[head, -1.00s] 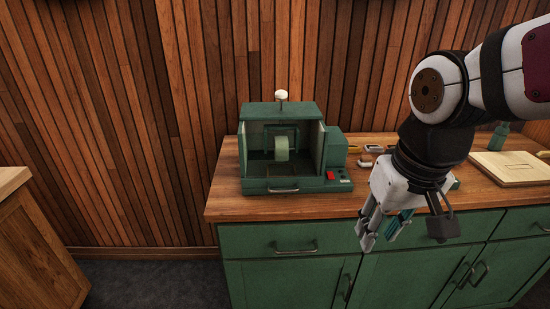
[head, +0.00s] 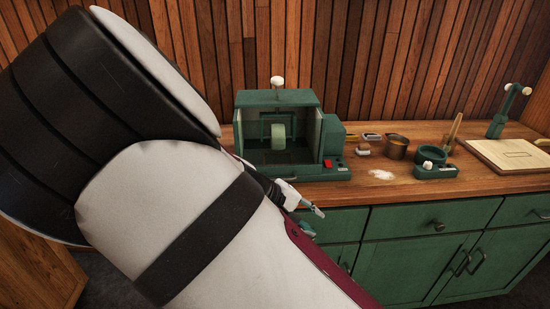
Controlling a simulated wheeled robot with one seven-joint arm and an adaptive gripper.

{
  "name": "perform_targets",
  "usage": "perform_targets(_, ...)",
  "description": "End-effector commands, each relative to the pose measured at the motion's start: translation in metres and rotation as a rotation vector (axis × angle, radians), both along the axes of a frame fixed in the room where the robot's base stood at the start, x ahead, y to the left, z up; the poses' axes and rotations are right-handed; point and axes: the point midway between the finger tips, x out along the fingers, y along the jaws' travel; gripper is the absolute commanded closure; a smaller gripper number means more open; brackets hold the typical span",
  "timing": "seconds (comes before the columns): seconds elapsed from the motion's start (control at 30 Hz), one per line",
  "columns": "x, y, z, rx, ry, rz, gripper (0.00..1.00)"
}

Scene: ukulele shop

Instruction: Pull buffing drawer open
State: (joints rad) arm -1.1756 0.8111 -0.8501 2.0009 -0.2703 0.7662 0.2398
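The green buffing machine (head: 278,98) stands on the wooden counter, with a pale wheel (head: 278,130) in its open-front housing. Its low front section (head: 325,175) is partly covered by my arm, and the handle there is hidden. Below the counter, the green cabinet drawer (head: 342,222) under the machine shows only its right part; its handle is hidden too. It looks closed where visible. My gripper (head: 312,215) is in front of the counter edge, just below the machine. My arm hides much of it, so finger spacing and any contact are unclear.
Another drawer (head: 430,217) is on the right. My arm blocks the left side.

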Motion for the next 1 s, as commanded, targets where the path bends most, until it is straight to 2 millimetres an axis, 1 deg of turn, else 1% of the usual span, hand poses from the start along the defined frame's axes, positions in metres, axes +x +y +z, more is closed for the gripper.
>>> perform_targets(0.03, 0.009, 0.010, -0.004, -0.066, -0.022, 0.048, 0.72)
perform_targets(0.17, 0.031, 0.035, -0.005, -0.207, -0.094, 0.161, 0.72)
perform_targets(0.27, 0.046, 0.062, -0.001, -0.312, -0.161, 0.259, 0.72)
perform_targets(0.3, 0.051, 0.073, 0.001, -0.351, -0.189, 0.298, 0.72)
perform_targets(0.4, 0.060, 0.103, 0.007, -0.435, -0.254, 0.389, 0.72)
perform_targets(0.5, 0.065, 0.127, 0.012, -0.492, -0.306, 0.457, 0.72)
perform_targets(0.6, 0.066, 0.143, 0.015, -0.527, -0.337, 0.499, 0.72)
perform_targets(0.7, 0.068, 0.149, 0.017, -0.541, -0.352, 0.517, 0.72)
perform_targets(0.77, 0.071, 0.147, 0.016, -0.543, -0.353, 0.520, 0.72)
perform_targets(0.87, 0.079, 0.138, 0.014, -0.544, -0.353, 0.516, 0.72)
perform_targets(1.0, 0.097, 0.120, 0.008, -0.542, -0.352, 0.514, 0.72)
